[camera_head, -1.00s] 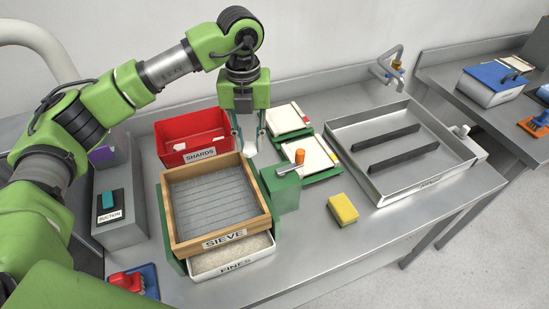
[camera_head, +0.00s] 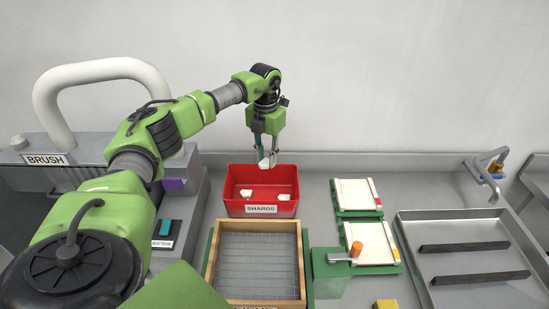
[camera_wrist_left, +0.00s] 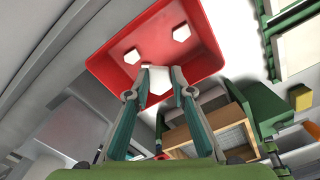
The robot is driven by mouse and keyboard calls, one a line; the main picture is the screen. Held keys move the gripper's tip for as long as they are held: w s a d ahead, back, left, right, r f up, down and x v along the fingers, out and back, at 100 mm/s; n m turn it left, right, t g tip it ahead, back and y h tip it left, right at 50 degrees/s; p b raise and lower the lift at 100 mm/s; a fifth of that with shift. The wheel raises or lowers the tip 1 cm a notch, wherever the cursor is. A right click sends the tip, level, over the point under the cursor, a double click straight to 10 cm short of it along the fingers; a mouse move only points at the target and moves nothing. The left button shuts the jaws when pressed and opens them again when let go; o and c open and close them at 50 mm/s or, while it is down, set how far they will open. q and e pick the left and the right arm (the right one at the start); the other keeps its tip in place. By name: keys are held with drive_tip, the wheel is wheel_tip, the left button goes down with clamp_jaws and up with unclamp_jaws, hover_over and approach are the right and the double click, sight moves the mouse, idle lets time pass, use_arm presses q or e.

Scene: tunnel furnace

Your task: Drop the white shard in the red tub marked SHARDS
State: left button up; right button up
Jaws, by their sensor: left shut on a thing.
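The red tub (camera_head: 232,195) marked SHARDS stands at the back of the bench, behind the sieve. Two white pieces (camera_head: 246,193) (camera_head: 284,197) lie inside it. My left gripper (camera_head: 267,156) is above the tub, pointing down, its fingers shut on the white shard (camera_head: 264,164). In the left wrist view the held shard (camera_wrist_left: 159,83) sits between the fingertips (camera_wrist_left: 158,74), with the tub's red floor (camera_wrist_left: 155,35) and the two loose pieces beyond it. My right gripper is in neither view.
The wooden sieve (camera_head: 213,265) is in front of the tub. A green block with an orange-knobbed lever (camera_head: 330,270) and two white plates on green holders (camera_head: 355,193) stand to the right. A grey metal tray (camera_head: 425,290) is farther right. The wall rises behind.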

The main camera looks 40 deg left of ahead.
sight(267, 161)
use_arm(q)
wheel_tip(267, 161, down, 5)
drive_tip(key=b, duration=0.3)
drive_tip(key=shift+w+f+b, duration=0.1)
drive_tip(key=shift+f+b, duration=2.95)
drive_tip(key=shift+f, duration=2.2)
drive_tip(key=o, duration=1)
drive_tip(key=shift+d, duration=0.1)
drive_tip(key=shift+r, duration=0.1)
wheel_tip(267, 161, up, 12)
drive_tip(key=shift+f, duration=0.1)
